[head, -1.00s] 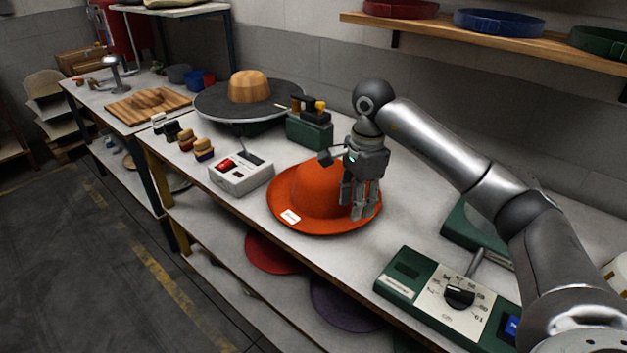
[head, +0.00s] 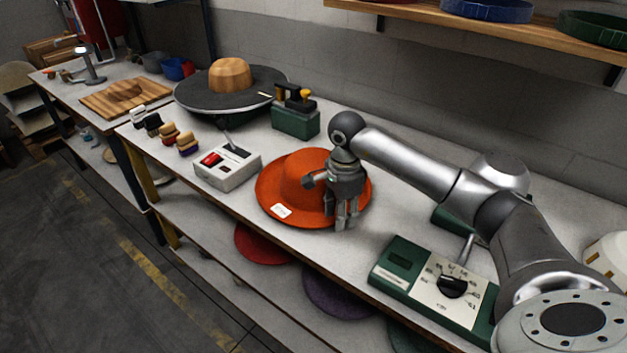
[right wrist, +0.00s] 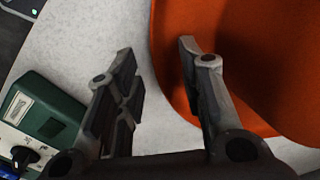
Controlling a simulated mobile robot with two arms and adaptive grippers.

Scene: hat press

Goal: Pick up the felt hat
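The orange felt hat (head: 291,178) lies brim down on the workbench in the head view, with a small white label on its front brim. My right gripper (head: 346,218) points down at the hat's right side, its fingers overlapping the right brim in the picture. In the right wrist view the hat (right wrist: 250,55) fills the upper right. The right finger overlaps the brim and the left finger is over the bench. Whether a finger touches the brim cannot be told. My left gripper is out of view.
A green dial box (head: 432,285) stands right of the hat, and a white switch box (head: 228,168) stands left. A green device (head: 295,120) and a round press plate with a wooden block (head: 230,75) are behind. Bare bench lies between hat and dial box.

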